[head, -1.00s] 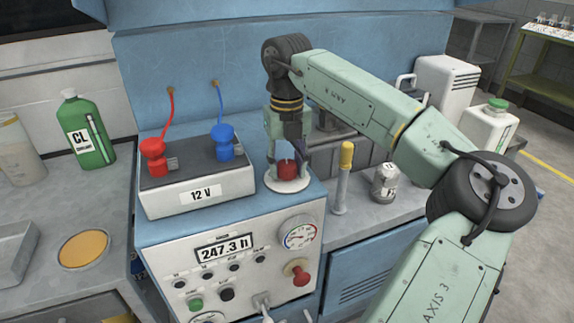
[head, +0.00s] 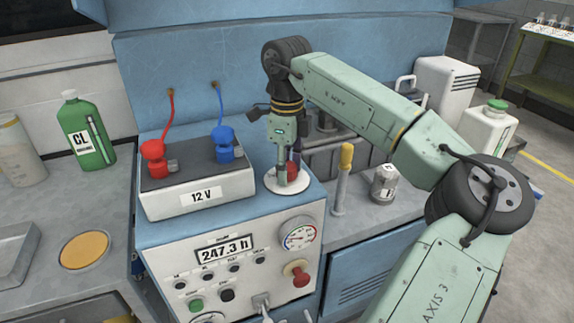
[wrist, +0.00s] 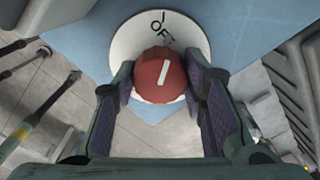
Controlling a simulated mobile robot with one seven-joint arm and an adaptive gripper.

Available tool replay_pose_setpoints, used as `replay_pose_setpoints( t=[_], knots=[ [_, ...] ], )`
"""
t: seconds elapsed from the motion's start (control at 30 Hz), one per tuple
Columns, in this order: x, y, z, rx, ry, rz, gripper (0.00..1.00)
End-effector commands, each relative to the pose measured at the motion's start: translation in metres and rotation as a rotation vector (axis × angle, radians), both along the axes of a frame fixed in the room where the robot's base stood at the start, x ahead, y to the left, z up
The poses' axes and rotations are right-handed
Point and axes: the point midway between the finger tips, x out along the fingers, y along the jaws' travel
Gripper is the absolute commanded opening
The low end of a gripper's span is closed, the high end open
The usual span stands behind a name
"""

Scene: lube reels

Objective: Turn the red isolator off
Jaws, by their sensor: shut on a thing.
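The red isolator (head: 295,169) is a round red knob on a white disc (head: 273,183) on top of the blue-sided machine. In the wrist view, the knob (wrist: 161,78) shows a white line tilted a little right of upright. Dark lettering, which seems to read OFF, sits above the knob on the white disc (wrist: 126,42). My gripper (head: 287,176) points down and is shut on the knob, with one finger on each side. In the head view a finger hides part of the knob.
A 12 V box (head: 197,190) with red and blue clamps stands left of the isolator. A yellow-topped grey handle (head: 343,180) stands close on the right. The front panel (head: 230,275) below holds a gauge, buttons and a red knob (head: 297,272).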

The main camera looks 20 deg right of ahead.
Motion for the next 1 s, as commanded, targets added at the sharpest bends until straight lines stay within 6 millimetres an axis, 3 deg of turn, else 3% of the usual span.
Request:
replay_pose_setpoints(
  t=[0.4,0.97,1.0],
  knots=[
    [0.0007,0.0007,0.0007,0.001,-0.003,0.192,0.11],
    [0.0006,0.0008,0.0005,0.0,-0.003,0.22,0.11],
    [0.0007,0.0007,0.0005,0.0,-0.003,0.22,0.4]
  ],
)
